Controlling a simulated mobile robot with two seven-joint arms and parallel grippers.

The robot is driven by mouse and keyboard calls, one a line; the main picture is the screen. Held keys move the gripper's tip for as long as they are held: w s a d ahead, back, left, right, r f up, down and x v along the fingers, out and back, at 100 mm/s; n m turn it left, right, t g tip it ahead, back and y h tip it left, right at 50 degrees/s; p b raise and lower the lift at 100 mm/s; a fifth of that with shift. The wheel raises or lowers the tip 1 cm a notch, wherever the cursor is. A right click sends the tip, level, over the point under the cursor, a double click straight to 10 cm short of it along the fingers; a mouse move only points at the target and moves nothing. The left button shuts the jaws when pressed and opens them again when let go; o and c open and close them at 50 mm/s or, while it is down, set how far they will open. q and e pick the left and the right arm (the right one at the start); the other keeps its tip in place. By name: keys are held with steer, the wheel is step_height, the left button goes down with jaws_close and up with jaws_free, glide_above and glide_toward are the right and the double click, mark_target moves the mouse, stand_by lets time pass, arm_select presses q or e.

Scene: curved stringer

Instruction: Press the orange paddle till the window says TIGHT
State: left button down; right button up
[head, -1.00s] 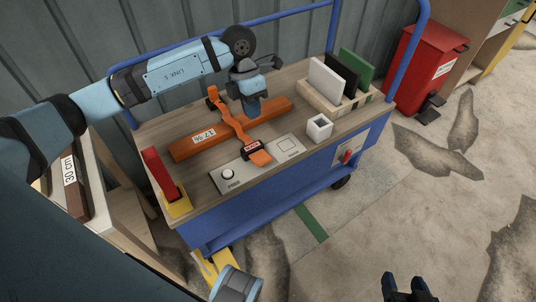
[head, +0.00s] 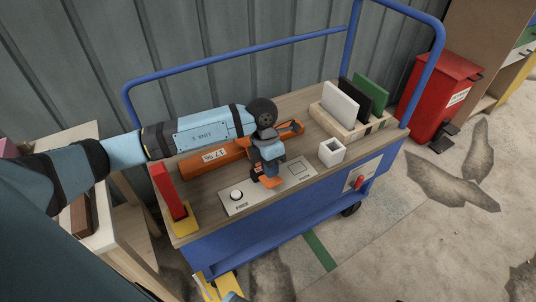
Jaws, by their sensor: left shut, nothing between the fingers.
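The orange paddle (head: 272,183) lies on the pale plate (head: 236,208) near the cart's front edge. My left gripper (head: 268,170) is shut and empty, pointing down just behind and over the paddle's inner end. I cannot tell whether it touches. A small dark part with a red and white label (head: 256,169), probably the window, shows beside the gripper, partly covered; its word is not readable. The orange bar (head: 205,162) lies behind, partly hidden by my left arm, which also hides the strap across it. My right gripper is not in view.
The plate has a round white knob (head: 236,195) by FREE and a square outline by PARK. A white open cube (head: 332,152), a rack of upright panels (head: 345,124) and a red lever on a yellow base (head: 182,220) stand around on the wooden cart top.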

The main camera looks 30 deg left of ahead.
arm_select(q)
steer(key=shift+x, duration=0.95)
steer(key=shift+f, duration=0.15)
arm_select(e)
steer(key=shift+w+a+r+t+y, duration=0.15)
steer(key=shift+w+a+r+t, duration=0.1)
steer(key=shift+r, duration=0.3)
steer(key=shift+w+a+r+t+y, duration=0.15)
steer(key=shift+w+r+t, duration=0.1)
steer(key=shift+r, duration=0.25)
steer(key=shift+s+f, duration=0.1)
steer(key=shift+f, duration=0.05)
arm_select(q)
steer(key=shift+d, duration=0.1)
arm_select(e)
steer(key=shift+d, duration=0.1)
